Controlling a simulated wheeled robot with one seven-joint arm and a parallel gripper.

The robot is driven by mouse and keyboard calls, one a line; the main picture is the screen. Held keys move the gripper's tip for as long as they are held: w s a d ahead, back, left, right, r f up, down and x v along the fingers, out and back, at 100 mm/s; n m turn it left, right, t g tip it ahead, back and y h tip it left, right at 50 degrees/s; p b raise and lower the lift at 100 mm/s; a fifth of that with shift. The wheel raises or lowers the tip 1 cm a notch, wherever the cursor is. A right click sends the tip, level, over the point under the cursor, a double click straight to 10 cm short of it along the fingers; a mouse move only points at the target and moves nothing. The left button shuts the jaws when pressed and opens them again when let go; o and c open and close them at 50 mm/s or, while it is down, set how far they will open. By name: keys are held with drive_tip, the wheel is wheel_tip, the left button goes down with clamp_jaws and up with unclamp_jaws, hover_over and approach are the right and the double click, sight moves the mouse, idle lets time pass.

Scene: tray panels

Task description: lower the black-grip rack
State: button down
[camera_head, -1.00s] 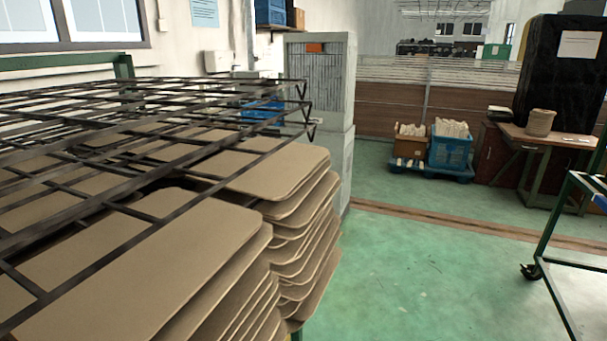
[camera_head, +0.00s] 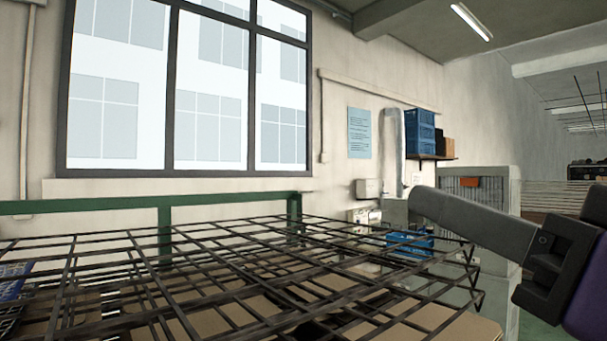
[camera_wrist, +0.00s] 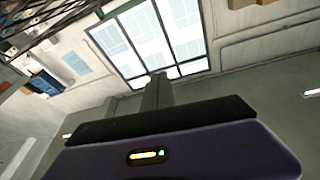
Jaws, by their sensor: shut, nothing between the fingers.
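Dark wire racks (camera_head: 232,262) lie one above another, raised, across the lower part of the head view, with tan panels (camera_head: 255,318) under them. I cannot pick out a black grip on any of them. My gripper (camera_head: 420,205) enters from the right in the head view, its grey fingers pointing left above the racks' right end. It is shut and empty, and no contact with a rack shows. In the wrist view the shut grey fingers (camera_wrist: 157,92) point toward the window, and dark rack bars (camera_wrist: 42,22) show at the upper left.
A green frame bar (camera_head: 110,203) runs behind the racks along the wall, below a large window (camera_head: 210,95). A blue crate (camera_head: 420,133) sits on a wall shelf. A grey cabinet (camera_head: 490,185) stands behind my gripper. Open air lies above the racks.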

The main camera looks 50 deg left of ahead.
drive_tip(key=s+a+r+n+g+h, duration=0.1)
drive_tip(key=s+a+r+n+g, duration=0.25)
drive_tip(key=s+r, duration=0.25)
drive_tip(key=a+r+p, duration=0.2)
drive_tip(key=a+p, duration=0.2)
drive_tip(key=a, duration=0.5)
drive_tip(key=shift+w+d+f, duration=0.1)
drive_tip(key=shift+d+f, duration=0.1)
drive_tip(key=shift+f, duration=1)
drive_tip(key=shift+d+f, duration=0.2)
drive_tip(key=shift+f, duration=1)
